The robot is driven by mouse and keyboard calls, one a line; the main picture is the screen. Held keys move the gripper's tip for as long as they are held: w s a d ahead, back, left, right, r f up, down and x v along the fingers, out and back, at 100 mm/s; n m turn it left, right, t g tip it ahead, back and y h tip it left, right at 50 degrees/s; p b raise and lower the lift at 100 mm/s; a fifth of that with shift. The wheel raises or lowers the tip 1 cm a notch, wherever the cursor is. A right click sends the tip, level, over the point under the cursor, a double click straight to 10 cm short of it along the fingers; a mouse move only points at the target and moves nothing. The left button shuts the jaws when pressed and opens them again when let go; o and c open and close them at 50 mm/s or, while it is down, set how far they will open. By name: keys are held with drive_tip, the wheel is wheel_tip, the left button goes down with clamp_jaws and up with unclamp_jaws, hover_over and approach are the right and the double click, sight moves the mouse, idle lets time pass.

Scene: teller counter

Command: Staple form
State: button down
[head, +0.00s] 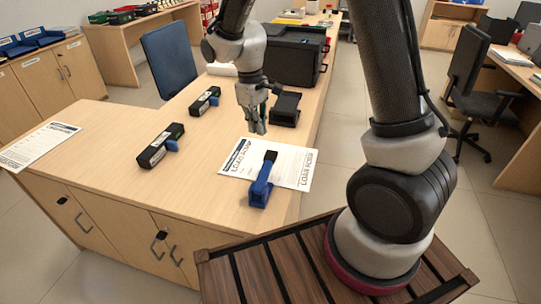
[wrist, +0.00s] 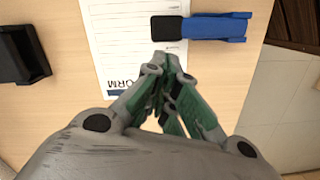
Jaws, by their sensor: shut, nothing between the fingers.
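White loan form paper (head: 240,158) lies on the counter, with a form heading at both its left and right ends; I cannot tell if it is one sheet or overlapping sheets. A blue stapler (head: 260,190) with a black top end (head: 270,156) rests with that end over the paper. My gripper (head: 257,130) is shut and empty, above the counter just behind the form's far edge. In the wrist view the closed fingertips (wrist: 168,62) point toward the paper (wrist: 118,40), with the blue stapler (wrist: 215,27) just beyond. The gripper hides part of the form there.
A black holder (head: 285,109) stands just behind the form, and a large black machine (head: 295,55) is farther back. Two black devices with labels (head: 161,146) (head: 205,101) stand to the left. Another sheet (head: 38,146) lies at far left. Counter between them is clear.

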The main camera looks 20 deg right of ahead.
drive_tip(key=shift+w+a+r, duration=0.1)
drive_tip(key=shift+r, duration=1.35)
drive_tip(key=s+d+r+m+t, duration=0.2)
drive_tip(key=s+d+r+m, duration=0.1)
drive_tip(key=s+d+r, duration=0.5)
drive_tip(key=s+d+r+m+t, duration=0.3)
drive_tip(key=s+d+r, duration=0.6)
drive_tip(key=s, duration=0.5)
drive_tip(key=shift+r+m+y, duration=0.15)
drive_tip(key=shift+m+y, duration=0.25)
drive_tip(key=shift+m, duration=0.1)
